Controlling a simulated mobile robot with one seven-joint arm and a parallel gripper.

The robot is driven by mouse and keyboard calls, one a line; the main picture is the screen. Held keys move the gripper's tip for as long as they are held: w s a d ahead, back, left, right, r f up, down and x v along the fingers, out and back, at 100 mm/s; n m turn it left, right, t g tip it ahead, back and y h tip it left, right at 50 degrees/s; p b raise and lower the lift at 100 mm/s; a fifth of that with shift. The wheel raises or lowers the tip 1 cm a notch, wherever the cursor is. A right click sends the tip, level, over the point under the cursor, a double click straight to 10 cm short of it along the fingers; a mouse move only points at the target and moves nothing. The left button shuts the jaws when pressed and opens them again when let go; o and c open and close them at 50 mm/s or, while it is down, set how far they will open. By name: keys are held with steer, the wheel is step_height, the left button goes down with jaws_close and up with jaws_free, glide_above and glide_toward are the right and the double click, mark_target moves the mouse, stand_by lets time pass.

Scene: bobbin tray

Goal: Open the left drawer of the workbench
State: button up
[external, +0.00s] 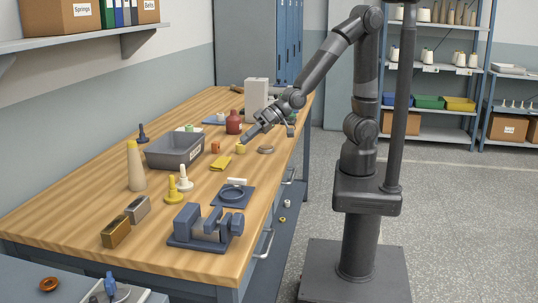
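The wooden-topped workbench (85,229) runs from the near left to the back of the external view. Its drawer side faces right and shows at a steep angle. A near metal handle (268,243) and a farther metal handle (289,176) stick out below the top's edge. The drawer fronts are mostly hidden, but neither drawer visibly stands out from the bench. My gripper (248,139) is over the far half of the bench top, near a small yellow piece, well away from both handles. It is too small to tell whether its fingers are open.
A grey bin (175,150), a dark vise-like fixture (205,228), a tan cone (135,166), a red bottle (233,122) and several small parts stand on the top. The floor on the right is clear.

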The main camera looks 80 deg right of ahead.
steer(key=s+a+f+y, duration=0.1)
steer(key=s+a+f, duration=0.1)
steer(key=a, duration=0.2)
steer(key=s+a+f+y, duration=0.1)
steer(key=s+a+f, duration=0.1)
steer(key=a, duration=0.3)
steer(key=s+a+f+m+y, duration=0.1)
steer(key=a+f, duration=0.1)
steer(key=a, duration=0.2)
steer(key=shift+s+a+y, duration=0.35)
steer(key=shift+s+y, duration=0.05)
steer(key=s+a+f+m+y, duration=0.2)
steer(key=s+a+f+y, duration=0.1)
steer(key=s+a+f, duration=0.5)
steer(key=m+t+h, duration=0.2)
steer(key=m, duration=0.5)
glide_toward(271, 240)
steer(key=x, duration=1)
steer(key=shift+w+a+f, duration=0.1)
steer(key=shift+f, duration=0.25)
jaws_close()
